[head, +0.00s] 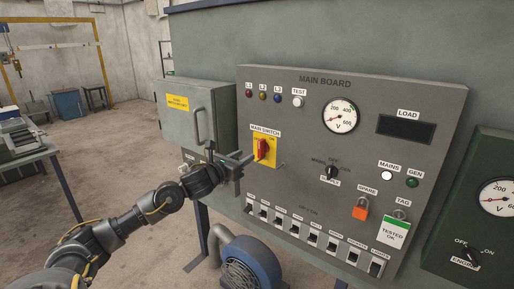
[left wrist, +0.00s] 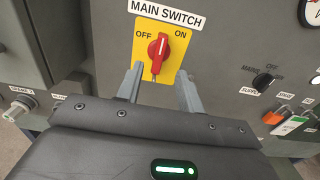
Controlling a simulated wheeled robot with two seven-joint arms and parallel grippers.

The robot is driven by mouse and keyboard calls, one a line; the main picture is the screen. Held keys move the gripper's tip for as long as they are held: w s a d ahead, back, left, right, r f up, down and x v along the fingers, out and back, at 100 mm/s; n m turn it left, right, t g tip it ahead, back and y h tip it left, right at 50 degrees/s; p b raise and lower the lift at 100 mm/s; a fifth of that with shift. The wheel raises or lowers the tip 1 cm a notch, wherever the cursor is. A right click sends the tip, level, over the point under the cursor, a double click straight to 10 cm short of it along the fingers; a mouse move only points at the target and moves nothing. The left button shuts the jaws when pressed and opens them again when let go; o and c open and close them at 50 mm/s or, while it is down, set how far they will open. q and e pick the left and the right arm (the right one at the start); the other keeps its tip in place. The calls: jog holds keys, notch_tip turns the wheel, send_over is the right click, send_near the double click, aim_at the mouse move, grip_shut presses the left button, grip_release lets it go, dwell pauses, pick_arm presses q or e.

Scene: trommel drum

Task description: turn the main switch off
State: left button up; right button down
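The main switch (head: 263,149) is a red rotary handle on a yellow plate, at the left of the grey main board. In the left wrist view the switch (left wrist: 158,50) has OFF printed at its upper left and ON at its upper right. Its handle stands roughly upright relative to the plate, its white mark at the top between the two words. My left gripper (head: 244,160) is just left of and below the switch in the head view. In the left wrist view its two fingers (left wrist: 159,82) are apart and empty, with the handle beyond them. My right gripper is not in view.
A grey cabinet (head: 198,120) stands out left of the board. A blue blower (head: 248,264) sits below.

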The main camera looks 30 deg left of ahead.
aim_at(259, 148)
pick_arm(q)
jog(key=w, duration=0.2)
jog(key=w+p, duration=0.1)
jog(key=w, duration=0.2)
jog(key=w+p, duration=0.1)
jog(key=w, duration=0.1)
jog(key=shift+w+d+r, duration=0.1)
jog(key=shift+w+d, duration=0.05)
jog(key=shift+d, duration=0.1)
jog(key=shift+w, duration=0.55)
grip_shut()
